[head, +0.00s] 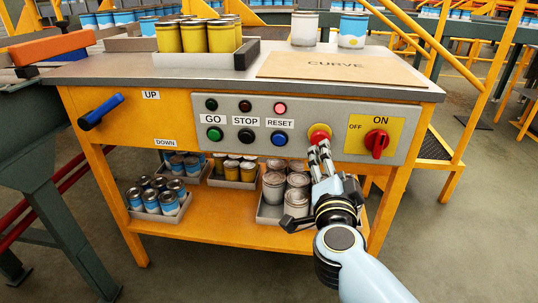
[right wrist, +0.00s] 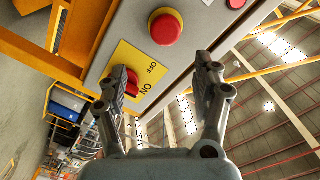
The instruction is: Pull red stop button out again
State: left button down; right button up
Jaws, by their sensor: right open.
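The red stop button (head: 319,132), a mushroom head on a yellow collar, sits on the grey control panel (head: 340,110), right of the blue button. Its red head also shows at the top of the right wrist view (right wrist: 166,29). My right gripper (head: 321,152) is just in front of and below it, with its fingers pointing up at the panel. In the right wrist view the gripper (right wrist: 162,70) is open and empty, and the button lies beyond and between the fingertips, apart from them. I cannot tell whether the button is pressed in. My left gripper is not in view.
A red rotary switch (head: 377,143) on a yellow ON/OFF plate is close right of my gripper. Green (head: 215,134), black (head: 246,137) and blue (head: 279,139) buttons are to the left, below a lit red lamp (head: 280,108). Crates of cans (head: 257,222) stand on the shelf below.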

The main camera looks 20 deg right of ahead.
aim_at(322, 139)
jog(key=b+x, duration=0.1)
jog(key=x, duration=0.6)
jog(key=a+b+x, duration=0.1)
jog(key=x, duration=0.3)
jog(key=shift+w+b, duration=0.3)
jog(key=shift+w, duration=0.25)
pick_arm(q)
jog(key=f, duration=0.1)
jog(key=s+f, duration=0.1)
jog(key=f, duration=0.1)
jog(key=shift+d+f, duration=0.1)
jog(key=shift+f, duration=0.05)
pick_arm(e)
jog(key=shift+c, duration=0.3)
jog(key=c, duration=1.3)
jog(key=shift+s+a+r+p, duration=0.25)
jog(key=shift+s+p, duration=0.25)
jog(key=shift+p, duration=0.45)
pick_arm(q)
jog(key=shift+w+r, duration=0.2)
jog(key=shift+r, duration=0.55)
pick_arm(e)
jog(key=shift+f, duration=0.35)
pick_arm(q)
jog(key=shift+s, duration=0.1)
pick_arm(e)
jog(key=o, duration=1.4)
jog(key=shift+s+r, duration=0.1)
jog(key=shift+c, duration=0.2)
